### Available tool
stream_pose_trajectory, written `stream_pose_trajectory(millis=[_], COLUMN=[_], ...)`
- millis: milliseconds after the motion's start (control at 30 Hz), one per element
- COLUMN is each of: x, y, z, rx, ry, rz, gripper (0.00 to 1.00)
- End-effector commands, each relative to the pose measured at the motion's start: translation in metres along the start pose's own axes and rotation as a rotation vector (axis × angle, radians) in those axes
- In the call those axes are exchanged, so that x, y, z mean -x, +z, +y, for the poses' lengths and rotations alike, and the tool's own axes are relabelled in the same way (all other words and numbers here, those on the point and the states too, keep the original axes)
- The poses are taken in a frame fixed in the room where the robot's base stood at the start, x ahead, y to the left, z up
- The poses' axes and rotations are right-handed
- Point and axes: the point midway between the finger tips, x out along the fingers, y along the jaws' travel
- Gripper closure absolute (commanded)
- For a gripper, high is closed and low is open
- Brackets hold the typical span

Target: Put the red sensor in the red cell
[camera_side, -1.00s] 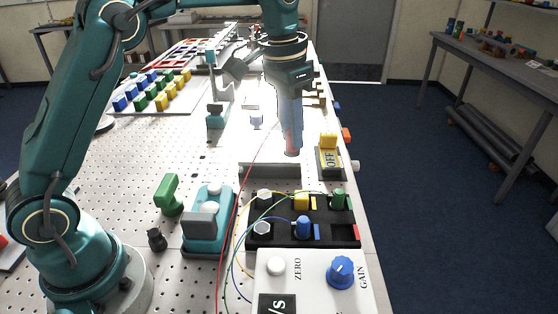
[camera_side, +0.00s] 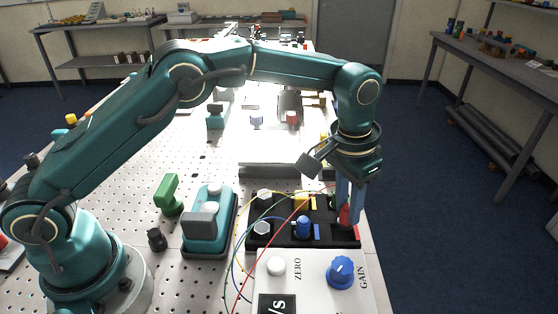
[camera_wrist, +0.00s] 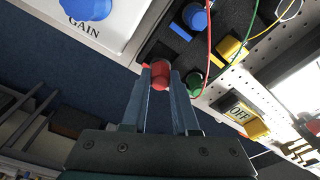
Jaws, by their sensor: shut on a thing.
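The red sensor (camera_side: 345,216) is upright between the fingers of my gripper (camera_side: 350,205), at the front right corner of the black tray (camera_side: 272,239). In the wrist view the red sensor (camera_wrist: 160,73) sits between my fingertips, at the tray's edge. The red cell is the front right one, with a red label (camera_side: 357,235); its opening is mostly hidden by the sensor and fingers. I cannot tell whether the sensor's lower end is inside the cell or just above it. A red wire runs from the sensor.
Beside it in the tray stand the blue sensor (camera_side: 303,226), the yellow sensor (camera_side: 301,201) and the green sensor (camera_wrist: 195,84). The white box with the blue GAIN knob (camera_side: 341,271) is just in front. Thin wires cross the tray's left side. The table edge is close on the right.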

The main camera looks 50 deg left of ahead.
Motion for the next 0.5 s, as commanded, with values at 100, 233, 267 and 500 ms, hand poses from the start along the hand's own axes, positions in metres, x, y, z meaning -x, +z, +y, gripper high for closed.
stream_pose_trajectory(millis=[100, 233, 267, 500], x=[-0.019, -0.03, -0.031, -0.031], y=[0.004, 0.005, 0.004, 0.004], z=[0.0, 0.0, 0.0, -0.001], rx=[0.0, 0.0, 0.0, 0.0], ry=[0.0, 0.0, 0.0, 0.0], rz=[-0.005, -0.003, -0.001, 0.0], gripper=[1.0, 1.0, 1.0, 1.0])
